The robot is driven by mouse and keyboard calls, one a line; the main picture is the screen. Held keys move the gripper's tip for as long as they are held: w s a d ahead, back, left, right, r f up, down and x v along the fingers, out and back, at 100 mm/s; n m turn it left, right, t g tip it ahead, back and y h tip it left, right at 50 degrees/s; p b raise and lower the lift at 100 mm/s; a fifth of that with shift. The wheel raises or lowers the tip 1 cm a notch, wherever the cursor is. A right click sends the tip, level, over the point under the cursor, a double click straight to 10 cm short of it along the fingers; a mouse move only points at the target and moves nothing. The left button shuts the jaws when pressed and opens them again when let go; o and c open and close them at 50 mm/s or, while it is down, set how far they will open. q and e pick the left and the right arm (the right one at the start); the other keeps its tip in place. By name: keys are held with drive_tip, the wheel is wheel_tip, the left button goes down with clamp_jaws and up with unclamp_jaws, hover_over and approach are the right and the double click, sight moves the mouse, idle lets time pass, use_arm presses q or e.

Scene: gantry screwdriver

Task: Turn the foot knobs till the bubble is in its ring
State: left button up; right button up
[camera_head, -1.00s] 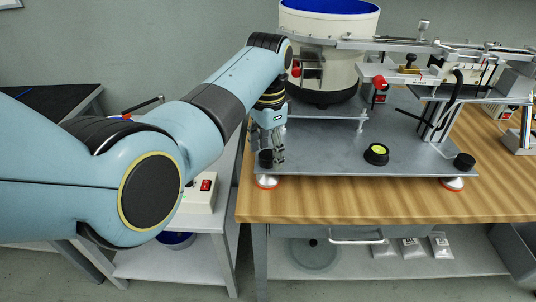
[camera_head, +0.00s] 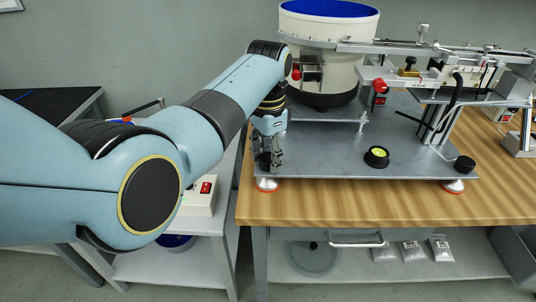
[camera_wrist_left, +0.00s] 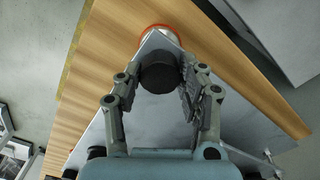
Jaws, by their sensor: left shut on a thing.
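My left gripper (camera_head: 269,160) reaches down at the front left corner of the grey metal plate (camera_head: 330,150). It is shut on the black left foot knob (camera_wrist_left: 160,73), which sits between its fingers in the left wrist view. The fingers partly hide this knob in the head view. The black right foot knob (camera_head: 465,163) stands free at the front right corner. The round bubble level (camera_head: 377,156), with a black rim and a yellow-green face, lies on the plate between them. Its bubble is too small to place against the ring. My right gripper is not in view.
The plate stands on red-rimmed white feet (camera_head: 453,187) on a wooden bench (camera_head: 350,205). A cream bowl feeder with a blue inside (camera_head: 325,50) and a metal rail (camera_head: 400,46) stand at the back.

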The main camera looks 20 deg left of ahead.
use_arm(q)
drive_tip(key=shift+r+n+p, duration=0.2)
drive_tip(key=shift+n+p, duration=1.05)
drive_tip(key=shift+n, duration=0.05)
drive_tip(key=n+p, duration=0.2)
drive_tip(key=n, duration=0.1)
drive_tip(key=shift+n, duration=0.4)
drive_tip(key=n+p, duration=0.1)
drive_tip(key=n, duration=0.2)
drive_tip(key=shift+p, duration=0.3)
drive_tip(key=n+p, duration=0.1)
drive_tip(key=n, duration=0.4)
drive_tip(key=shift+f, duration=0.1)
drive_tip(key=n, duration=0.5)
drive_tip(key=shift+n+p, duration=0.3)
drive_tip(key=shift+p, duration=0.1)
drive_tip(key=n, duration=0.9)
drive_tip(key=shift+a, duration=0.1)
drive_tip(key=shift+n+p, duration=0.3)
drive_tip(key=shift+n, duration=1.7)
